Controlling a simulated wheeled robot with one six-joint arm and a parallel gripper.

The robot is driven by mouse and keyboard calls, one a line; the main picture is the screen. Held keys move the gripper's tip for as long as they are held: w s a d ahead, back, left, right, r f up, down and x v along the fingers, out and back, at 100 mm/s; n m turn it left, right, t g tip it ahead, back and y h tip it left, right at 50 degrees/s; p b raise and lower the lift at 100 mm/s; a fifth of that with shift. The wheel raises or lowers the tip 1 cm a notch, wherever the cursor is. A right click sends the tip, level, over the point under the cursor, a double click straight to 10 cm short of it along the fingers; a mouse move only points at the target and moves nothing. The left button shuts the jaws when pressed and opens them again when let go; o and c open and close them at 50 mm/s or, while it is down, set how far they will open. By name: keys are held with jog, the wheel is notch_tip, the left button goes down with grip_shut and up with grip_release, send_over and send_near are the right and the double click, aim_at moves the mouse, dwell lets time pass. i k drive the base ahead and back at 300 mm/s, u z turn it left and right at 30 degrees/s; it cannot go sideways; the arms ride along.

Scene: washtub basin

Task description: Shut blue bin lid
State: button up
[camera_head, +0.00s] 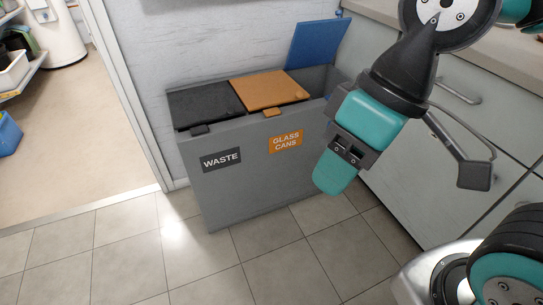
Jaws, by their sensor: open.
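The blue bin lid (318,43) stands raised and tilted back at the right end of the grey bin unit (230,178), against the wall. The compartment under it is open, and my arm hides part of its front. My gripper (340,158), teal and dark grey, hangs in front of the right part of the bin unit, lower than the blue lid and apart from it. The gripper is open, with no object seen in it. Its fingertips are partly hidden by its own body.
The black lid (204,103) labelled waste and the orange lid (268,89) labelled glass cans lie shut. White cabinets (415,150) with handles stand close on the right. A doorway is at the left. The tiled floor (200,262) in front is clear.

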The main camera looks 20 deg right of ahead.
aim_at(314, 42)
jog(key=u, duration=0.05)
jog(key=k, duration=0.15)
jog(key=z, duration=1.5)
jog(key=i, duration=0.85)
jog(key=u, duration=1.75)
